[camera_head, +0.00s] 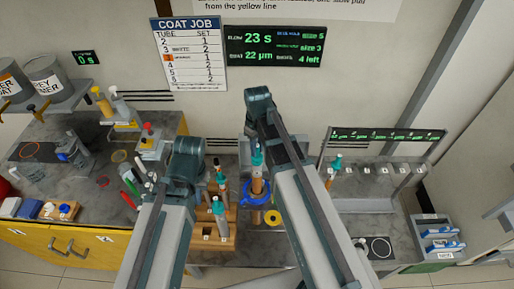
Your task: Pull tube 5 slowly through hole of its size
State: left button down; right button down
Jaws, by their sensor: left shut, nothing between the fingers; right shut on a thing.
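My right gripper (257,147) is shut on a teal-topped tube (257,183). The tube is upright, with its brownish body at the blue ring (248,196); I cannot tell how deep it sits in it. A yellow ring (273,217) lies just right of and below the blue one. My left gripper (186,158) is shut and empty, left of the wooden rack (222,240); its fingertips are mostly hidden by my arm. Teal-topped tubes (218,208) stand in that rack. The tube numbers are too small to read.
A metal rack (375,190) at the right holds another teal-topped tube (335,163). A display (275,46) reads 23 s, 22 µm and 4 left. A coat job chart (188,55) hangs beside it.

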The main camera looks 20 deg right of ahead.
jog(key=shift+r+p, duration=2.15)
jog(key=shift+r, duration=0.25)
notch_tip(320, 180, up, 10)
jog(key=p, duration=1)
notch_tip(320, 180, up, 4)
jog(key=p, duration=0.3)
jog(key=shift+f+p, duration=0.2)
jog(key=shift+p, duration=0.1)
jog(key=shift+f, duration=0.1)
